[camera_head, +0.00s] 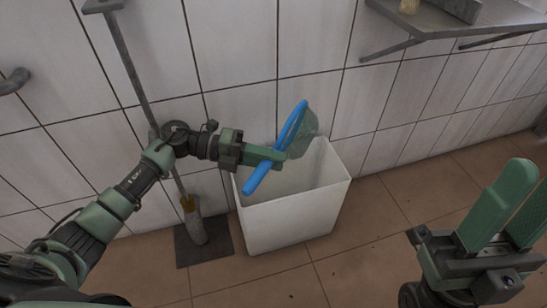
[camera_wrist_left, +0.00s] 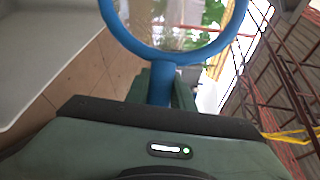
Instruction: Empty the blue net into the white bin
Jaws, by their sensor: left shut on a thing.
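The blue net (camera_head: 292,127) has a blue hoop, a thin greenish mesh and a thick blue handle (camera_head: 256,178). My left gripper (camera_head: 275,156) is shut on the handle and holds the net tilted, hoop up, over the white bin (camera_head: 292,222). The bin stands upright on the floor, open at the top. In the left wrist view the blue hoop (camera_wrist_left: 165,55) fills the top, with the handle between my fingers. Green leafy shapes show through the hoop; I cannot tell if they are in the net. My right gripper (camera_head: 512,205) is open and empty at the right.
A tiled wall stands behind the bin. A grey shelf (camera_head: 450,22) juts out at the upper right. A pole with a brush-like end (camera_head: 193,220) stands on a dark floor mat (camera_head: 217,245) left of the bin. The tiled floor right of the bin is clear.

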